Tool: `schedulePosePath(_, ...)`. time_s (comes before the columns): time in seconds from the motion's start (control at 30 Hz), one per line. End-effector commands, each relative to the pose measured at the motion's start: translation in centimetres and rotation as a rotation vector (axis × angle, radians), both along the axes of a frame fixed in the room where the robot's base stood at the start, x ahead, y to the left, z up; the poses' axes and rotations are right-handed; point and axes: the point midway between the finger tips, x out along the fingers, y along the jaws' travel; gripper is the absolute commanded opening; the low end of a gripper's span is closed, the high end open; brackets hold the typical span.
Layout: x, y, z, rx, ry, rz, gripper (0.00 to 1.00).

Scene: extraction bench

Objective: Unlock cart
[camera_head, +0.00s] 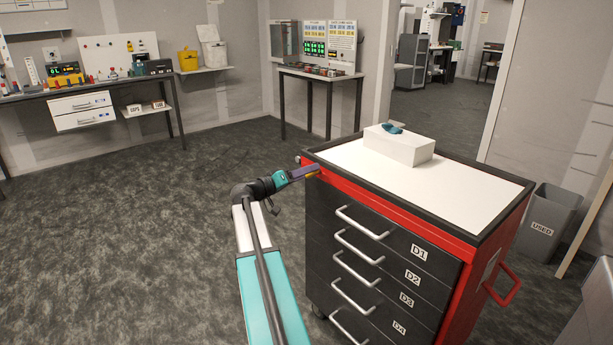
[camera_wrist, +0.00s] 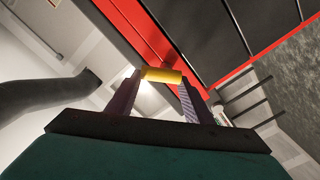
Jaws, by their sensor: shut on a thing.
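The cart (camera_head: 462,190) is red and black with a white top and dark drawers marked D1 to D4, all of which look closed. My gripper (camera_head: 311,172) is at the upper left front corner of the cart, just under the dark top rim. In the wrist view, my gripper (camera_wrist: 160,80) has its two fingers on either side of a small yellow piece (camera_wrist: 162,75), shut on it. The yellow piece lies against the red cart frame (camera_wrist: 135,25). In the head view my gripper mostly hides it. I cannot tell whether the cart is locked.
A white box (camera_head: 398,150) with something blue on it stands on the cart top. A grey bin (camera_head: 545,228) marked USED is right of the cart. Benches (camera_head: 60,97) line the back walls. The floor (camera_head: 130,240) left of the cart is clear.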

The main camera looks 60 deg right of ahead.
Motion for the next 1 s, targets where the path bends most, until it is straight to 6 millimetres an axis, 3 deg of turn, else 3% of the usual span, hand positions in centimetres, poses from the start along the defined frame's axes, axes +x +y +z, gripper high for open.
schedulePosePath(0.7,0.79,-0.25,-0.2,0.206,0.611,-0.001,0.24)
schedulePosePath(1.0,0.95,-0.29,-0.39,0.258,0.768,0.0,0.24)
